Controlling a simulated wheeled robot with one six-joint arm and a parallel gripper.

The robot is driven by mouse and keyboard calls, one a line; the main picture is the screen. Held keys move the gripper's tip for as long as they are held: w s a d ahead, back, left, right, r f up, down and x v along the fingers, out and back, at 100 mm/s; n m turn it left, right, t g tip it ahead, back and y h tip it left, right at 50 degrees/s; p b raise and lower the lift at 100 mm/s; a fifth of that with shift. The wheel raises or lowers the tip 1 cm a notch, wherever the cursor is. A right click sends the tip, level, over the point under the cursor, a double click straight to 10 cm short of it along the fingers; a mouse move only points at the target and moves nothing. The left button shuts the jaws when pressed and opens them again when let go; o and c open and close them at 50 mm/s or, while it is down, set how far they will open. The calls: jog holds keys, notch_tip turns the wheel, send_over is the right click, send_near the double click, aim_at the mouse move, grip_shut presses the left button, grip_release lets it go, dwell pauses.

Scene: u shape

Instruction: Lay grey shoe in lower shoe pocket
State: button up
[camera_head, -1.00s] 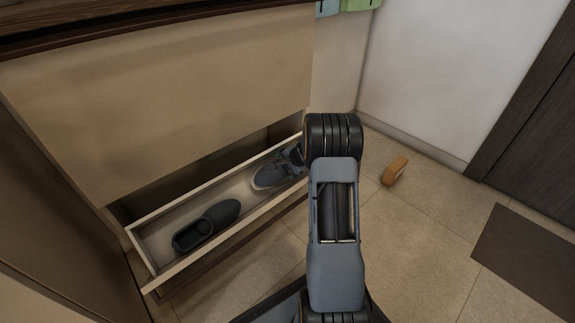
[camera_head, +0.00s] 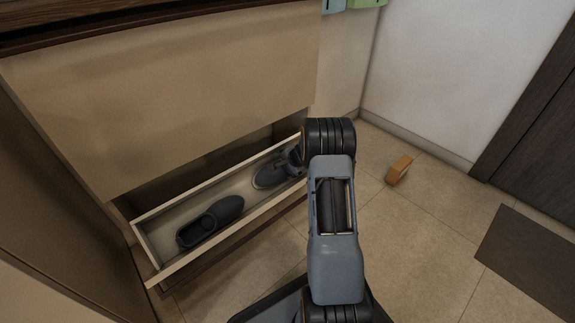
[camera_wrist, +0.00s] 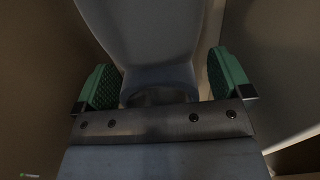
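The lower shoe pocket (camera_head: 153,255) is a pale, pulled-out drawer at the cabinet's base. A dark slip-on shoe (camera_head: 212,222) lies in its left part. A grey shoe (camera_head: 270,175) lies in its right part, partly hidden by my arm. My gripper is mostly hidden behind my arm in the head view. In the wrist view, my gripper (camera_wrist: 165,82) has its green pads apart on either side of a grey-blue shape, which looks like the grey shoe (camera_wrist: 145,45). Narrow gaps seem to show beside it.
The cabinet's beige front panel (camera_head: 170,100) stands above the drawer. A small orange-brown block (camera_head: 399,169) lies on the tiled floor to the right. A dark mat (camera_head: 530,260) lies near the dark door (camera_head: 540,125). Floor between arm and mat is clear.

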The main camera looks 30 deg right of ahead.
jog(key=shift+o, duration=0.2)
jog(key=shift+r, duration=0.1)
jog(key=p+v, duration=0.4)
jog(key=v, duration=1.2)
dwell(0.4)
dwell(0.5)
